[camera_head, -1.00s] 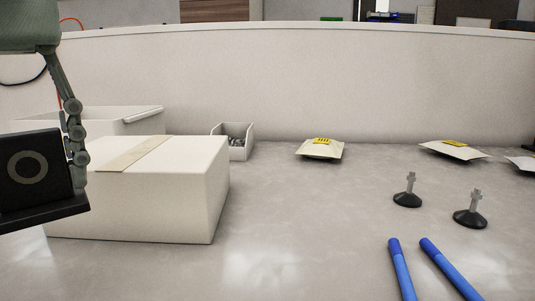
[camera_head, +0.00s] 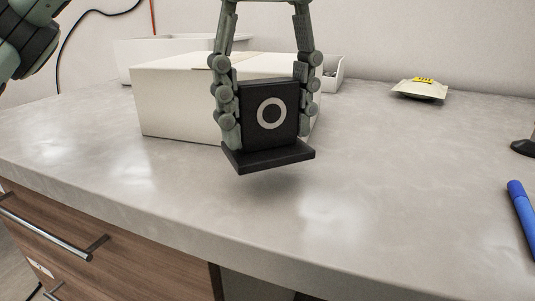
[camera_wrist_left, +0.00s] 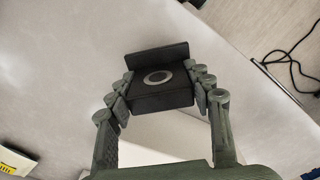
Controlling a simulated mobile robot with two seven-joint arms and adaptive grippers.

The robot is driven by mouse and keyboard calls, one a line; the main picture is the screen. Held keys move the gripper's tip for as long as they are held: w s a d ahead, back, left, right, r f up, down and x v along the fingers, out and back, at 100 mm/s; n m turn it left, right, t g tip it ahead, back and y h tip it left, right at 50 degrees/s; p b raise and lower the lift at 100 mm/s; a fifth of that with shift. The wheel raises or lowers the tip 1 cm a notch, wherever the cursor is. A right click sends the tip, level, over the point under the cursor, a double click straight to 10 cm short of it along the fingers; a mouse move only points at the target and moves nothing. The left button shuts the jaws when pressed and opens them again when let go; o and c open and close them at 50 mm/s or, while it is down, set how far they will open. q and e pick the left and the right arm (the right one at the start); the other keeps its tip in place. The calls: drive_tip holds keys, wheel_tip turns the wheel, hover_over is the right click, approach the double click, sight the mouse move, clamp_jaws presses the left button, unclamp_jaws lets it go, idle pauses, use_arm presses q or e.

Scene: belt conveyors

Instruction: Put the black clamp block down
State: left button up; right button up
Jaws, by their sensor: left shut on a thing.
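The black clamp block (camera_head: 270,112) has a pale ring on its face and a flat base plate at its lower edge. My left gripper (camera_head: 268,108) is shut on it, one finger at each side, and holds it upright. The block appears to be a little above the grey counter, in front of the white box. In the left wrist view the clamp block (camera_wrist_left: 160,88) sits between the fingers of my left gripper (camera_wrist_left: 163,90), with the counter beyond it. My right gripper is not in view.
A closed white box (camera_head: 175,100) stands just behind the block. A small open bin (camera_head: 331,72) and a pale packet with a yellow label (camera_head: 420,88) are farther back. A blue pen-like rod (camera_head: 522,212) lies at right. The counter (camera_head: 400,190) right of the block is clear.

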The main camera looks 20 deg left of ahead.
sight(266, 146)
use_arm(q)
wheel_tip(266, 146, down, 3)
drive_tip(key=shift+a+f, duration=0.1)
drive_tip(key=shift+f, duration=0.35)
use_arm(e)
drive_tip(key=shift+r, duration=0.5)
use_arm(q)
drive_tip(key=shift+f+b, duration=0.1)
drive_tip(key=shift+b, duration=0.2)
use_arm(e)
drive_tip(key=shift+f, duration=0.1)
use_arm(q)
drive_tip(key=o, duration=1.3)
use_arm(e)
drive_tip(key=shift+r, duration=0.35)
